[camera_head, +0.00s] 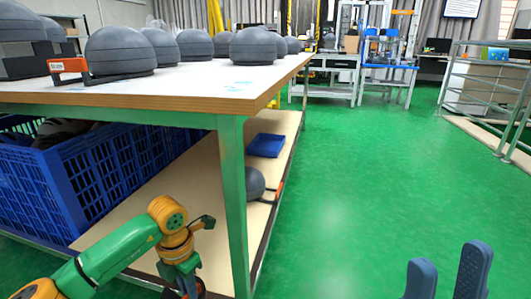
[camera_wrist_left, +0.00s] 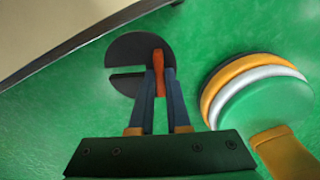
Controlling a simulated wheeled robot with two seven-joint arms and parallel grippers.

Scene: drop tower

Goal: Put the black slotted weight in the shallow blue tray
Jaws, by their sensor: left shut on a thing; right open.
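The black slotted weight (camera_wrist_left: 127,50) is a dark disc with a slot open to the left and an orange piece at its side. My left gripper (camera_wrist_left: 156,72) is shut on it, with the orange piece between the blue fingers, over the green floor. In the head view my left gripper is at the bottom edge, mostly cut off. The shallow blue tray (camera_head: 266,146) lies on the wooden lower shelf, beyond my left arm and apart from it. My right gripper (camera_head: 450,260) is open and empty at the bottom right, over the floor.
The table (camera_head: 190,82) bears several grey domes (camera_head: 119,50), and its green leg (camera_head: 233,205) stands near my left arm.

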